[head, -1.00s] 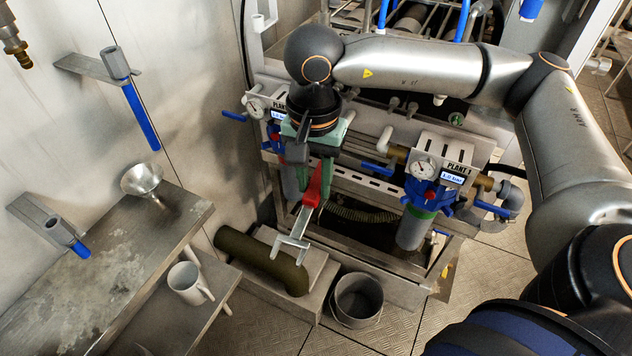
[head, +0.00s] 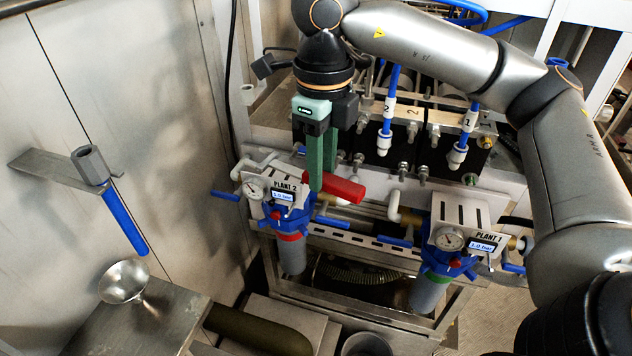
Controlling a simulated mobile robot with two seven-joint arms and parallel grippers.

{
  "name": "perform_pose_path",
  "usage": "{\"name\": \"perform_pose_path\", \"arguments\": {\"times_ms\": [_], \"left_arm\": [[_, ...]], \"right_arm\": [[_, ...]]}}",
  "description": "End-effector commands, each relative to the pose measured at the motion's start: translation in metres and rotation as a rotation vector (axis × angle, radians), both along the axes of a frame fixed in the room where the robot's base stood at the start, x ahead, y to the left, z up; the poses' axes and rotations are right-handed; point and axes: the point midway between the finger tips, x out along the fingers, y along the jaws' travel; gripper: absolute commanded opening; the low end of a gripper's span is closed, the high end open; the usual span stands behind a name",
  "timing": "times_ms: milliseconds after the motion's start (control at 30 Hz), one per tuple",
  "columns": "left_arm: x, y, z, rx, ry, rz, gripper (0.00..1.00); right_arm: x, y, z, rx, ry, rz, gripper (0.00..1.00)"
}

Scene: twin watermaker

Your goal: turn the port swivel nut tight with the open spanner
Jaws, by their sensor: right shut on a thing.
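My right gripper (head: 317,186) reaches down from the top centre, its green fingers shut on the red-handled spanner. The spanner's open metal jaw does not show clearly. Behind are black blocks (head: 383,148) with blue hoses, white fittings and several metal connectors. I cannot tell which of these is the port swivel nut. My left gripper is not in view.
Plant 2 panel (head: 280,184) and Plant 1 panel (head: 478,238) carry gauges, blue levers and filter housings. A wall bracket (head: 55,168) holds a grey hex piece and a blue handle at left. A metal funnel (head: 124,281) stands on the bench (head: 150,325).

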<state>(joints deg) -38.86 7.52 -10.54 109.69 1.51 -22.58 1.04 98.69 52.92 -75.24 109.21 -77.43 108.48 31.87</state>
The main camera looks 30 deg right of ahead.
Motion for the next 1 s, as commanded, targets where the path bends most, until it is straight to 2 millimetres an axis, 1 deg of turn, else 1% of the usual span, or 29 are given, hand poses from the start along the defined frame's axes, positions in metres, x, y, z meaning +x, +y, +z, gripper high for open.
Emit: {"name": "perform_pose_path", "arguments": {"times_ms": [33,100,300,500,700,867,1000], "left_arm": [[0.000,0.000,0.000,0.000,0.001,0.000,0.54],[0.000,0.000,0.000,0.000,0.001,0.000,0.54],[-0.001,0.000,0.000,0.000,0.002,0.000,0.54],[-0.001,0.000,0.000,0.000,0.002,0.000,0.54],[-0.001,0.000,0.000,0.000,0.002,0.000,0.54],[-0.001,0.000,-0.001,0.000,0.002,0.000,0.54],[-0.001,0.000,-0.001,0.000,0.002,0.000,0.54]], "right_arm": [[0.000,-0.002,0.007,0.001,-0.004,-0.091,0.00],[-0.001,-0.004,0.014,0.002,-0.003,-0.220,0.00],[-0.004,-0.009,0.035,0.002,-0.003,-0.570,0.00],[-0.007,-0.013,0.049,0.001,-0.003,-0.830,0.00],[-0.008,-0.015,0.056,0.002,-0.001,-0.954,0.00],[-0.006,-0.016,0.055,0.001,0.000,-0.974,0.00],[0.000,-0.019,0.052,0.002,0.001,-0.973,0.00]]}}
